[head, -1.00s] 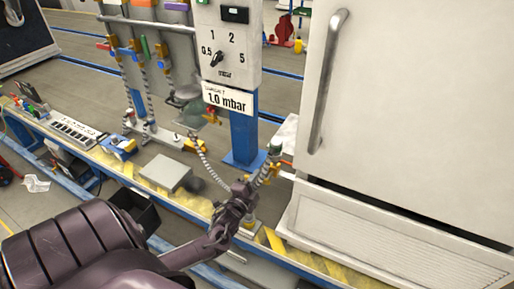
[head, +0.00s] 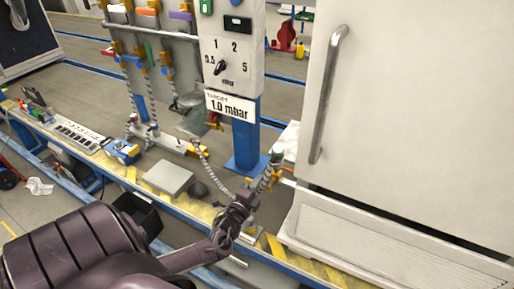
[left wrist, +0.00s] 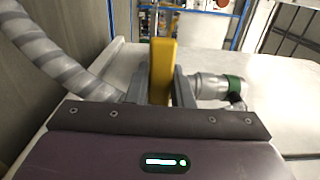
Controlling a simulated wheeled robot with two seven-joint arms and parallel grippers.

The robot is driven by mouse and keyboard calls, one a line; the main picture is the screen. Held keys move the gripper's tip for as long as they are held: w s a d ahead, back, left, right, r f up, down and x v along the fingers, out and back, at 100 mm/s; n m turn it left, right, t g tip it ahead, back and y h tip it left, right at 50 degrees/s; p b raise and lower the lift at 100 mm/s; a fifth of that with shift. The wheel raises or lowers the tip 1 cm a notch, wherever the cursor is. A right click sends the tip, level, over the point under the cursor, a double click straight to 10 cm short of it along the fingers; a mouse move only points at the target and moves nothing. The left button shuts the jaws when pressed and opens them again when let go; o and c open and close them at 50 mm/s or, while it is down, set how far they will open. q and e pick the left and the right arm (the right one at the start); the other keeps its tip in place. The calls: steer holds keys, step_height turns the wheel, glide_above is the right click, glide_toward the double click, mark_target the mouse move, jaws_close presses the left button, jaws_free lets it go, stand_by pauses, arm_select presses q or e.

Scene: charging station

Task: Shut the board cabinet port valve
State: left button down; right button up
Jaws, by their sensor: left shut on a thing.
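My left gripper (head: 247,193) is beside the lower front corner of the white cabinet (head: 415,110). In the left wrist view its two fingers (left wrist: 160,88) are shut on a yellow valve lever (left wrist: 162,66), which stands up between them. A metal fitting with a green collar (left wrist: 234,86) lies just right of the fingers. A ribbed grey hose (left wrist: 62,65) curves in on the left. In the head view the gripper hides most of the valve; a green-topped fitting (head: 276,158) shows just above it. My right gripper is not in view.
A blue post (head: 245,145) carries a dial panel (head: 232,50) and a sign (head: 231,105) reading 1.0 mbar. More hoses and valves hang on the board behind. A grey box (head: 168,178) sits on the yellow-striped platform. The cabinet blocks the right side.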

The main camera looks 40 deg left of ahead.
arm_select(q)
steer(key=c, duration=1.3)
jaws_free()
steer(key=shift+v, duration=3.9)
